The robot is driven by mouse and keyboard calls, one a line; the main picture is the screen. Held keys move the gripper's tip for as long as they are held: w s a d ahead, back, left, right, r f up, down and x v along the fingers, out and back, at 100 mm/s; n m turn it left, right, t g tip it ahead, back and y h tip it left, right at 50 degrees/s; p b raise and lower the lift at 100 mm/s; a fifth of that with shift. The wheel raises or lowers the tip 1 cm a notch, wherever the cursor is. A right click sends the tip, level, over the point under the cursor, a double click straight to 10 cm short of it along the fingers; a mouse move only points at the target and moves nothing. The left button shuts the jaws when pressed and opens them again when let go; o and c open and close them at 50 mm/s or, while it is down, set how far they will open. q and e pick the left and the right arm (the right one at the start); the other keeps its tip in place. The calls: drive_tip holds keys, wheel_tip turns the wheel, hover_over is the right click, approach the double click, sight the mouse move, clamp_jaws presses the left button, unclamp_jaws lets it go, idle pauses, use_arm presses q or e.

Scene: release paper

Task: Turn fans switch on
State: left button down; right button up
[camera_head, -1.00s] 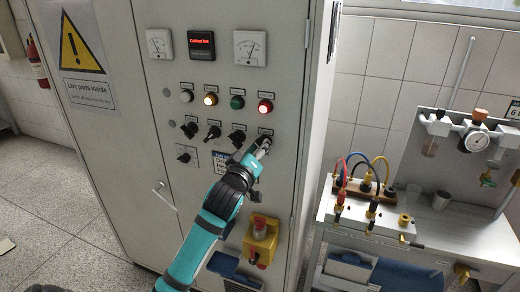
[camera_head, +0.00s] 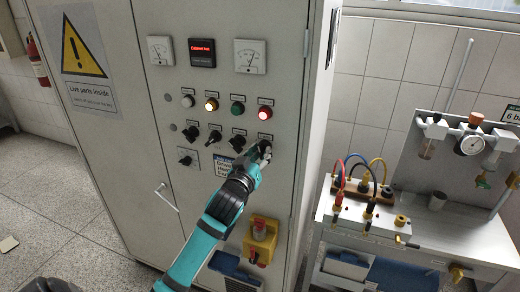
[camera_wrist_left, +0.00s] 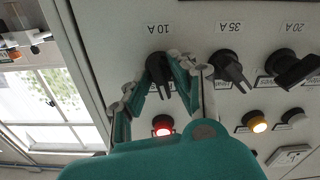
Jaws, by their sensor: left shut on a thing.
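My left gripper (camera_head: 265,150) is at the right end of a row of black rotary switches on the grey cabinet. In the left wrist view, its fingers (camera_wrist_left: 156,72) are shut on a black rotary switch (camera_wrist_left: 158,66) under an upside-down "10 A" label. The switch lies between the fingertips, and the gripper hides most of it in the head view. Other black switches (camera_head: 238,142) sit to its left; in the left wrist view, one (camera_wrist_left: 230,68) is marked "35 A". The small labels in the head view are too blurred to read. My right gripper is not in view.
Indicator lamps sit above the switches; an amber one (camera_head: 211,104) and a red one (camera_head: 265,113) are lit. A yellow box with a red knob (camera_head: 259,232) is below my arm. A bench with cables and gauges (camera_head: 436,215) stands to the right.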

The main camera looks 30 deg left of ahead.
use_arm(q)
drive_tip(key=m+p, duration=0.2)
drive_tip(key=m, duration=0.4)
drive_tip(key=shift+r+m+p, duration=0.1)
drive_tip(key=shift+m+p, duration=0.2)
drive_tip(key=shift+p, duration=0.1)
drive_tip(key=m+p, duration=0.1)
drive_tip(key=m, duration=0.4)
drive_tip(key=shift+p, duration=0.35)
drive_tip(key=shift+m, duration=0.3)
drive_tip(key=c, duration=1.4)
unclamp_jaws()
drive_tip(key=shift+o, duration=0.2)
drive_tip(key=v, duration=1.2)
drive_tip(key=shift+a, duration=0.1)
